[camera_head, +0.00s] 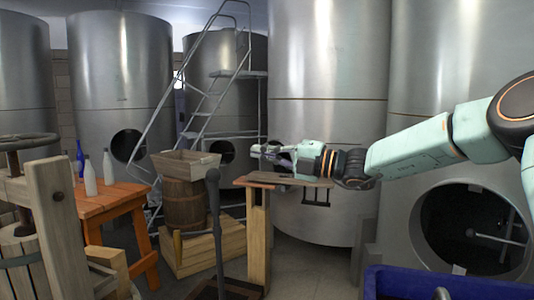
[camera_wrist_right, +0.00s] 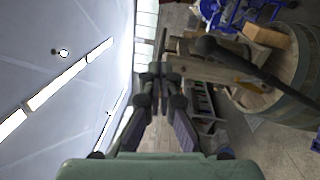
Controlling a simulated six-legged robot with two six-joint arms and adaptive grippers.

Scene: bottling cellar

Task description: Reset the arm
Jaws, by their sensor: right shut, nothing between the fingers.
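My right arm (camera_head: 420,148) reaches in from the right in the head view, pale green with dark joints. It is stretched out nearly level. My right gripper (camera_head: 266,151) is at its far end, pointing left, in front of a steel tank and above a small wooden table. It is shut and empty. In the right wrist view the fingers of the gripper (camera_wrist_right: 157,72) come together in the middle of the picture, with nothing between them. My left gripper is not in view.
The small wooden table (camera_head: 258,240) is below the gripper. A wooden tray (camera_head: 185,165) sits on a barrel (camera_head: 185,204) to its left. An orange table (camera_head: 110,204) with bottles is farther left. A blue bin (camera_head: 410,282) is at bottom right. Steel tanks (camera_head: 325,50) line the back.

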